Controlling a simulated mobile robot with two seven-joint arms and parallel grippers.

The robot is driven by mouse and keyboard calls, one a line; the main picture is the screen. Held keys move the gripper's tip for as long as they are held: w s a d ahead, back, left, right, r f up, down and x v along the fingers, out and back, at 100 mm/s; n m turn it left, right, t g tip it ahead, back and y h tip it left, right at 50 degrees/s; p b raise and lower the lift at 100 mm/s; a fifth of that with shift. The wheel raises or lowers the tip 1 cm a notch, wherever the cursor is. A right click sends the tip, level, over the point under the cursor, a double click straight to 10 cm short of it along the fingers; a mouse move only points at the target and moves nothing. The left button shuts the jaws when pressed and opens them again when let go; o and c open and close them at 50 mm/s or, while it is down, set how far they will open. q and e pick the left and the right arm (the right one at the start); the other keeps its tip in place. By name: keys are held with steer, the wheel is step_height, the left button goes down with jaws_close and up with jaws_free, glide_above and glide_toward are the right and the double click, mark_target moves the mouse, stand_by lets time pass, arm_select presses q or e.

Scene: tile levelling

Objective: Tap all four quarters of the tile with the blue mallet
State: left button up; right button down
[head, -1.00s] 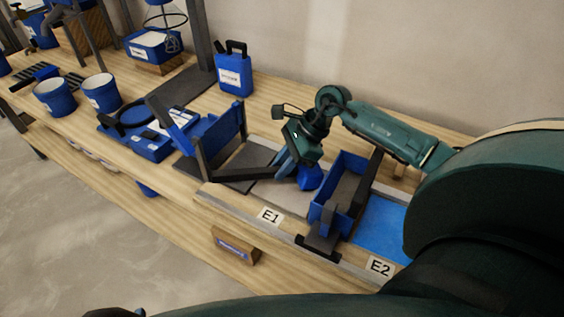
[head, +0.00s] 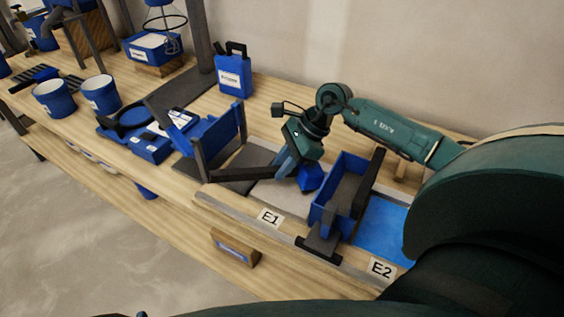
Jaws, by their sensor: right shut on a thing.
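My right gripper (head: 287,164) comes down from its teal arm over the bench and is shut on the blue mallet. The mallet's blue head (head: 311,177) shows just right of the fingers, low over the grey tile (head: 283,196) behind the E1 label. I cannot tell whether the head touches the tile. The gripper hides part of the mallet and the tile's far side. A dark bar (head: 243,174) runs to the left of the fingers; I cannot tell if it belongs to the mallet. My left gripper is out of view.
A blue open bin (head: 323,208) with dark bars stands right of the tile, and a bright blue patch (head: 383,228) lies beyond it by E2. A blue panel (head: 219,136) with dark uprights stands to the left. Buckets (head: 54,98) and a jug (head: 234,76) stand further off.

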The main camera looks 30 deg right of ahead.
steer(key=shift+w+r+p, duration=0.1)
steer(key=shift+r+p, duration=0.05)
steer(key=shift+p, duration=0.55)
step_height(320, 180, up, 4)
steer(key=shift+r+p, duration=0.1)
steer(key=shift+p, duration=1.1)
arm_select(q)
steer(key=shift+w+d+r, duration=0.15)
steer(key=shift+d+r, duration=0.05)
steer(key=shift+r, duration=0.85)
